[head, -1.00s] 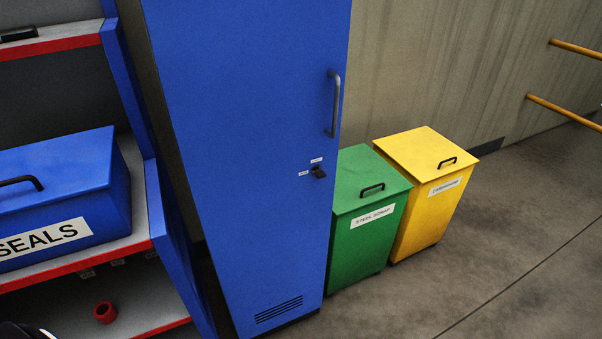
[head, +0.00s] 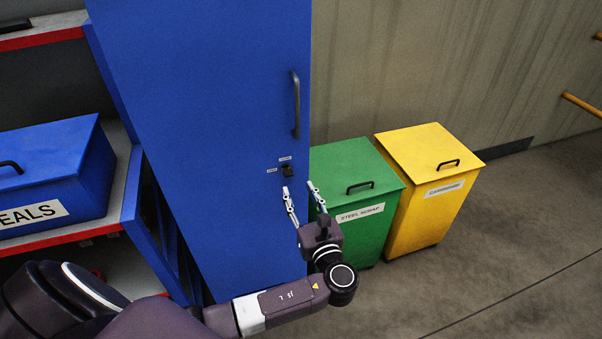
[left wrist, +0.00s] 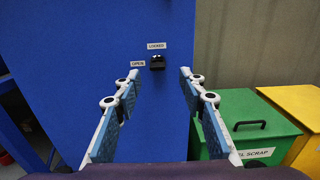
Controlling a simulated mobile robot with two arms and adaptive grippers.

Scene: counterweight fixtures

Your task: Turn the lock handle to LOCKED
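The small black lock handle (head: 287,171) is on the front of the tall blue cabinet (head: 215,110), below its long pull handle (head: 295,104). In the left wrist view the lock handle (left wrist: 157,63) has a LOCKED label (left wrist: 156,45) above it and an OPEN label (left wrist: 137,64) to its left. Which label it points at is too small to tell. My left gripper (head: 298,187) is open and empty, its fingertips just short of the lock handle in the picture. In the wrist view the lock handle shows between and beyond the fingertips (left wrist: 160,72). My right gripper is not in view.
A green STEEL SCRAP bin (head: 350,166) and a yellow CARDBOARD bin (head: 428,155) stand right of the cabinet. A shelf (head: 125,185) with a blue SEALS box (head: 45,165) is at left. The floor (head: 500,260) at front right is clear.

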